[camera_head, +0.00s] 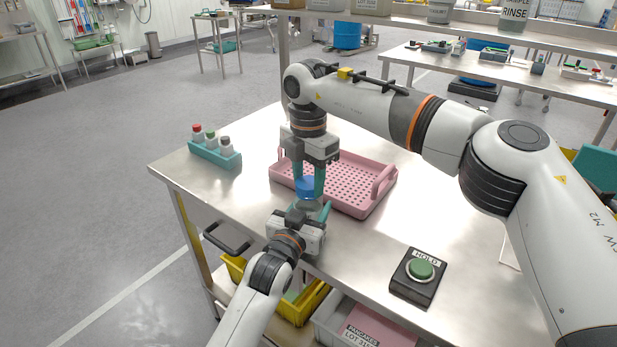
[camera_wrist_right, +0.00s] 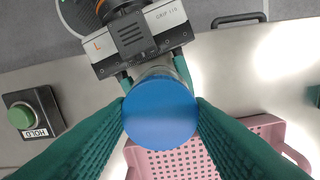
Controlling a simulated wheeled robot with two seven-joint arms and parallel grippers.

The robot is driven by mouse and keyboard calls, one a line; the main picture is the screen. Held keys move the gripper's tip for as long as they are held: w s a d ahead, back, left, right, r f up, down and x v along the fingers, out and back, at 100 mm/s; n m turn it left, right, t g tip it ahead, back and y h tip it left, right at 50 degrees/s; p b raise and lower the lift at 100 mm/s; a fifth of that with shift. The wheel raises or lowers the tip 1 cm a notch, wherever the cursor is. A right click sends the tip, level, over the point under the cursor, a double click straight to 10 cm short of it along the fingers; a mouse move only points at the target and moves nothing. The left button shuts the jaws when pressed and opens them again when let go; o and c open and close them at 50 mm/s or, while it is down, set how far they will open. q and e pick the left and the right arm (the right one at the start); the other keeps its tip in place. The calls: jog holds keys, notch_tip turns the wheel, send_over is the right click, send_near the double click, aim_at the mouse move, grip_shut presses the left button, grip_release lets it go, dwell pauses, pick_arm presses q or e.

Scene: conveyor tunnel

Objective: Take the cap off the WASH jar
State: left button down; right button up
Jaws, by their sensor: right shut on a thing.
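The WASH jar (camera_head: 309,207) is a clear glass jar with a blue cap (camera_head: 306,187); its label is not readable. It stands upright near the table's left-front edge. My right gripper (camera_head: 307,183) comes from above and is shut on the blue cap, which also shows between its teal fingers in the right wrist view (camera_wrist_right: 160,112). My left gripper (camera_head: 310,212) comes from the front, with its fingers on both sides of the glass body, and looks shut on it. The cap hides most of the jar from above. I cannot tell whether cap and jar still touch.
A pink perforated tray (camera_head: 375,204) lies just behind the jar. A teal rack (camera_head: 214,155) with small capped bottles stands at the left. A HOLD box with a green button (camera_head: 420,270) sits at the front right. The table between tray and button is clear.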

jog(key=n, duration=2.6)
jog(key=shift+r, duration=0.1)
jog(key=n, duration=1.6)
jog(key=shift+n, duration=0.3)
